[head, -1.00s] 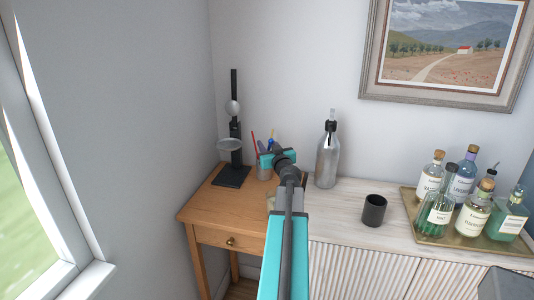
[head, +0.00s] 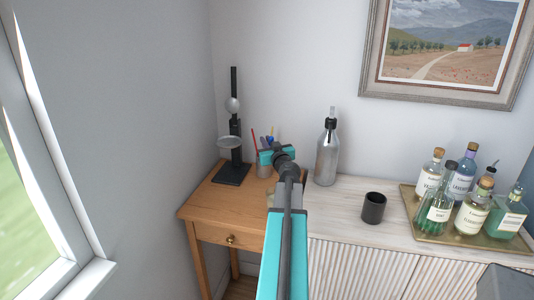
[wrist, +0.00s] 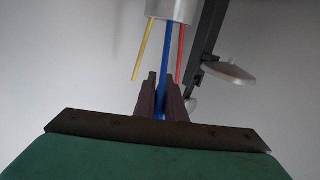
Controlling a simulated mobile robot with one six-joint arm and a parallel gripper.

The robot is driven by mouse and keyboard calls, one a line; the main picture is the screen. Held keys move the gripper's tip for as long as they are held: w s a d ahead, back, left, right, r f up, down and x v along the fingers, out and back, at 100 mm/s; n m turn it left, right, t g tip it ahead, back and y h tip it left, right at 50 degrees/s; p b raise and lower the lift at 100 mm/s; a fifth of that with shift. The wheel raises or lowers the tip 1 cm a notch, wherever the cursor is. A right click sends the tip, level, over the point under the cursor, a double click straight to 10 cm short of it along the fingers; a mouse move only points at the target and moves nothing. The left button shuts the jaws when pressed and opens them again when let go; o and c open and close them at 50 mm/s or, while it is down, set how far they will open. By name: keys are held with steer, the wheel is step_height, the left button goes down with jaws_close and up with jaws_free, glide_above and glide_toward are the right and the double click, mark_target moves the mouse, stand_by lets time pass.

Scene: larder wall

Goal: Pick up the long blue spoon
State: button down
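The long blue spoon (wrist: 163,65) stands in a grey metal holder (wrist: 171,8) on the wooden table; the wrist view shows it upside down. In the head view the holder (head: 264,170) is partly covered by my arm. My gripper (wrist: 162,82) has its two dark fingers close together, one on each side of the blue handle, with no clear gap. It appears shut on the handle, outside the holder. In the head view my teal gripper (head: 277,154) is just in front of the holder.
A yellow stick (wrist: 142,50) and a red stick (wrist: 181,52) lean out of the holder beside the spoon. A black stand with round dishes (head: 234,130) is close at left. A grey bottle (head: 327,155) and dark cup (head: 374,208) stand to the right.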

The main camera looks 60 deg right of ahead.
steer(key=shift+r, duration=0.1)
step_height(320, 180, up, 10)
stand_by(0.9)
stand_by(0.5)
